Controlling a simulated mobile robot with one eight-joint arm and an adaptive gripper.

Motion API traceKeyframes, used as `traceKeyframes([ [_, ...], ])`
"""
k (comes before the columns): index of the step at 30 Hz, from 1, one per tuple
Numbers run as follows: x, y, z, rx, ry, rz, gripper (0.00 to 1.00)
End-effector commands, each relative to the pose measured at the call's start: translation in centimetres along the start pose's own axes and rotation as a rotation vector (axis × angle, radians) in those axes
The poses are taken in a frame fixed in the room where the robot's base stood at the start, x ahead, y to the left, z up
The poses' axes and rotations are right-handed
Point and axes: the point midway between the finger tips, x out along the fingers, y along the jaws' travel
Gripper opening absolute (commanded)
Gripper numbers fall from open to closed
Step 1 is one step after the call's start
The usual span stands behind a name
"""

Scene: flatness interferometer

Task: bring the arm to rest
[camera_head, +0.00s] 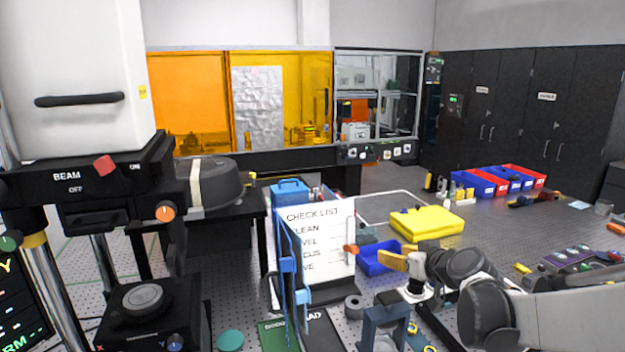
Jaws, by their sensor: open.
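My arm (560,318) comes in from the lower right, its white link and dark grey joints bent over the bench. My gripper (405,264) is at its far end, small and partly hidden by the wrist, near a blue bin. It is open, and I see nothing held in it. Its fingers appear above the bench; the exact gap to the things beneath cannot be told.
The checklist board (320,240) and blue uprights (287,270) stand left of my gripper. A blue bin (376,258) and yellow case (427,222) lie close behind. A beam control unit (85,180) fills the left. Red and blue bins (480,183) stand farther back.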

Motion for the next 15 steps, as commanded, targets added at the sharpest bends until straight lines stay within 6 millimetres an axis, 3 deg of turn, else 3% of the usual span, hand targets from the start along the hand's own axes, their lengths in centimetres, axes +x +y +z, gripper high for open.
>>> traceKeyframes([
  [10, -4.8, -4.8, 3.5, 0.040, -0.133, -0.008, 0.43],
  [15, -9.0, -7.8, 7.4, 0.074, -0.237, 0.011, 0.43],
])
